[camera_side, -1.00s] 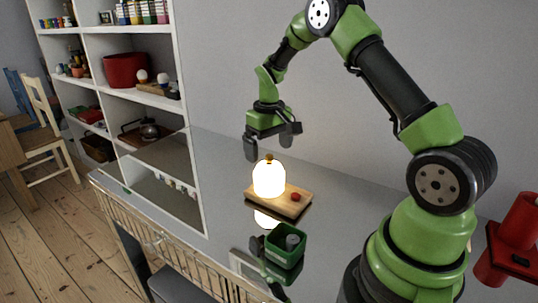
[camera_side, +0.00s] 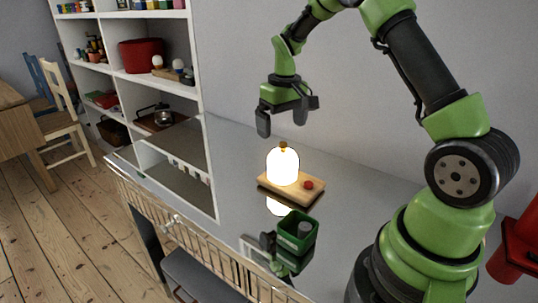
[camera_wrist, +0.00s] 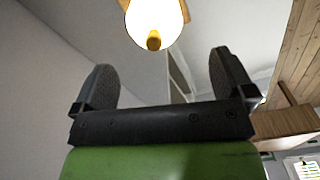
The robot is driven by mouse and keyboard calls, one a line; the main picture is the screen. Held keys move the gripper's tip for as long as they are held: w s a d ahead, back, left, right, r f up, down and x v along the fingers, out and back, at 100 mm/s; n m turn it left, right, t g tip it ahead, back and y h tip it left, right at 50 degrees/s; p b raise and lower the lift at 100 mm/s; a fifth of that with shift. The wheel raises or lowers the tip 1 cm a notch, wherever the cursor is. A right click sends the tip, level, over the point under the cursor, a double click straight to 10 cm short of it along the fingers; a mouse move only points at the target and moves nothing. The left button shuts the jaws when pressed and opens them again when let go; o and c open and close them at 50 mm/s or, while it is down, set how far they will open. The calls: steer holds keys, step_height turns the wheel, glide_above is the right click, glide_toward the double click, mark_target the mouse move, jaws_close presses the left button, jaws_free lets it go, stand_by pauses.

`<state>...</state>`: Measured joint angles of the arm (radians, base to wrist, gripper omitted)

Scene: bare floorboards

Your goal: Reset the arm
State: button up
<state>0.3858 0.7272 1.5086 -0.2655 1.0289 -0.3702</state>
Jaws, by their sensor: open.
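My gripper (camera_side: 282,120) is open and empty, pointing down above a glowing white dome lamp (camera_side: 282,168). There is a gap between its fingers and the lamp's brown top knob. The lamp stands on a wooden board (camera_side: 265,189) beside a small red knob (camera_side: 308,185). In the wrist view my gripper's two fingers (camera_wrist: 163,65) are spread wide with nothing between them. The lamp (camera_wrist: 157,16) shows beyond them at the top edge, partly cut off.
The board lies on a grey, reflective countertop (camera_side: 235,145). A green box (camera_side: 296,240) with a grey item inside stands nearer the front. A white shelf unit (camera_side: 208,100) rises at the left, and a red object (camera_side: 520,250) is at the right edge.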

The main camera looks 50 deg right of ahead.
steer(key=s+a+r+t, duration=0.25)
steer(key=a+r, duration=0.35)
steer(key=r, duration=0.3)
steer(key=s+a+r+t+y, duration=0.1)
steer(key=s+a+r+t, duration=0.1)
steer(key=s+a, duration=0.3)
steer(key=s+a+r+t+y, duration=0.1)
steer(key=s+a+r, duration=0.3)
steer(key=s, duration=0.8)
steer(key=shift+s+a+r+m+t, duration=0.15)
steer(key=shift+a+r+m+t, duration=0.15)
steer(key=shift+a+t, duration=0.4)
